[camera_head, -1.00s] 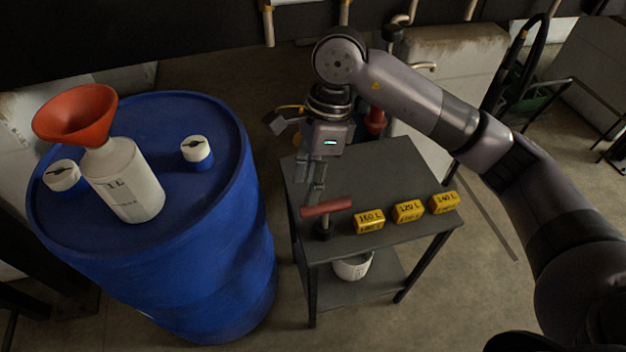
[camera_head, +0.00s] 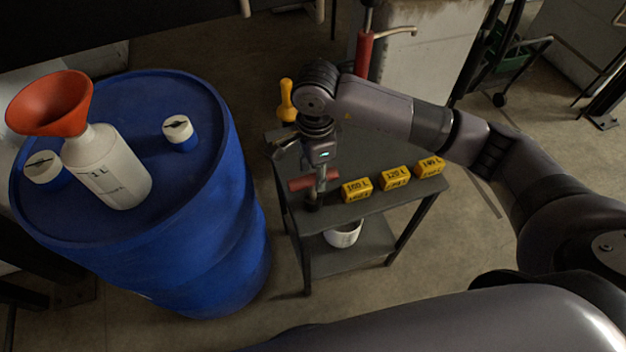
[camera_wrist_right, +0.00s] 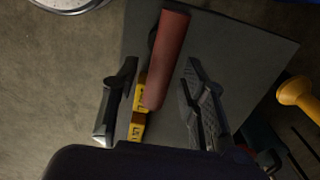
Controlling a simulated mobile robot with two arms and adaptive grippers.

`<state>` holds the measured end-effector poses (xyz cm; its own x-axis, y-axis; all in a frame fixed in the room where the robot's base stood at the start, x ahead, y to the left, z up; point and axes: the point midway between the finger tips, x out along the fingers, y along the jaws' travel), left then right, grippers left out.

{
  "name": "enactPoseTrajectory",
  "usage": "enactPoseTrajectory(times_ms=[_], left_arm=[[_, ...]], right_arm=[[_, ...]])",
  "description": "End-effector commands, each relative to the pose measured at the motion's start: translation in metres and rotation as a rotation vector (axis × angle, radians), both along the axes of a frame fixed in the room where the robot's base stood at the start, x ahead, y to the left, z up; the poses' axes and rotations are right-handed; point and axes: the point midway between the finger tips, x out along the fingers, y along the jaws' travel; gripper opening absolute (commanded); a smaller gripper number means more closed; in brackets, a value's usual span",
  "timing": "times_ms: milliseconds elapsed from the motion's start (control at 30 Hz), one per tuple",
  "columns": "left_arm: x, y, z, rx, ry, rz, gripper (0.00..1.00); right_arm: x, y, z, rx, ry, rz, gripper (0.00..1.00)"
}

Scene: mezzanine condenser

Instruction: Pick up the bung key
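The bung key (camera_head: 301,184) has a red bar handle on a dark stem and stands upright near the front left of the grey table. In the right wrist view its red handle (camera_wrist_right: 170,45) lies between the two fingers. My right gripper (camera_head: 321,178) is low over the key and open, with one finger on each side of the handle (camera_wrist_right: 158,72). A gap shows beside the handle, so it is not gripped. The handle hides most of the stem in the wrist view. My left gripper is not in view.
Several yellow blocks, one marked 160 L (camera_head: 356,190), stand in a row on the grey table (camera_head: 375,210), right of the key. A blue drum (camera_head: 205,235) stands left, carrying a white bottle (camera_head: 108,170) with an orange funnel (camera_head: 50,103). A white bucket (camera_head: 343,234) sits on the lower shelf.

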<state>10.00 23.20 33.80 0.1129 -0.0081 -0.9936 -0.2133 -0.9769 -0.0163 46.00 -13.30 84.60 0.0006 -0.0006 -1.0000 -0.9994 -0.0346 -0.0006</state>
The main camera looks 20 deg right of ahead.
Motion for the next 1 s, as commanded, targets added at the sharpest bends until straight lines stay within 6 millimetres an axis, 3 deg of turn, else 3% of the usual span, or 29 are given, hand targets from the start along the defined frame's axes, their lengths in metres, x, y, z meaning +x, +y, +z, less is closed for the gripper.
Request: enactPoseTrajectory(times_ms=[300,633,1000], left_arm=[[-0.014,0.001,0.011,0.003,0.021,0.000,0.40],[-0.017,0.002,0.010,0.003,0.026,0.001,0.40],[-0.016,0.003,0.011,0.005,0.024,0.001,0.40]], right_arm=[[0.001,0.004,-0.043,0.001,0.003,-0.001,0.40],[0.002,0.004,-0.050,0.001,0.001,0.000,0.39],[0.002,0.004,-0.049,0.001,0.001,0.000,0.14]])
